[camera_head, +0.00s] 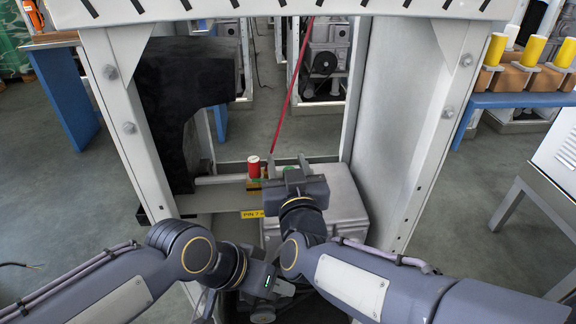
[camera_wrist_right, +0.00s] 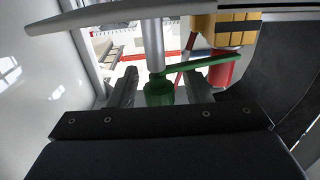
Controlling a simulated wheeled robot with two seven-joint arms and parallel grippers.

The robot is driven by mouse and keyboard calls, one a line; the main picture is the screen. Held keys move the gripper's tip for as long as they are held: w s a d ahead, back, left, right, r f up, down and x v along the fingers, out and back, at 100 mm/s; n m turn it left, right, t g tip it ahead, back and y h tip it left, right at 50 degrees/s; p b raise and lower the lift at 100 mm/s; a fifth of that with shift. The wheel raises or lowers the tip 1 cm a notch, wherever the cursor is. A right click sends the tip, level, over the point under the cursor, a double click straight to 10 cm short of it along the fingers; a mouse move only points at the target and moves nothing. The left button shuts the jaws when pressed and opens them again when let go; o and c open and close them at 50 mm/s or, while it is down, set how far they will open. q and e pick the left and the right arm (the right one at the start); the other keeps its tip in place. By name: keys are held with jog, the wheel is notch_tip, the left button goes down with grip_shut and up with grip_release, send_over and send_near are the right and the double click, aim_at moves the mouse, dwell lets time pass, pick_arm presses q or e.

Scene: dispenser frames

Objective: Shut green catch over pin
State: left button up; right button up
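The green catch (camera_wrist_right: 160,90) shows in the right wrist view as a round green body with a thin bar (camera_wrist_right: 208,62) running right, close to a yellow part (camera_wrist_right: 226,28) and a red cylinder (camera_wrist_right: 224,72). A grey metal rod (camera_wrist_right: 153,45) meets the green body. My right gripper (camera_wrist_right: 160,88) is open, its fingers either side of the green body with gaps showing. In the head view the right gripper (camera_head: 288,164) is just right of the red cylinder (camera_head: 254,167); a little green shows below it. I cannot tell which part is the pin. My left gripper (camera_head: 268,284) is low, its fingers unclear.
A yellow "PIN 7" label (camera_head: 252,214) is on the beam below the red cylinder. White frame posts (camera_head: 126,125) stand on both sides. A grey box (camera_head: 343,200) sits right of the right gripper. A slanting red rod (camera_head: 290,85) rises behind. A blue bench (camera_head: 520,99) holds yellow spools.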

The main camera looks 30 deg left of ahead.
jog(key=p+v, duration=0.1)
jog(key=v, duration=0.6)
jog(key=shift+s+d, duration=0.25)
jog(key=shift+d, duration=0.05)
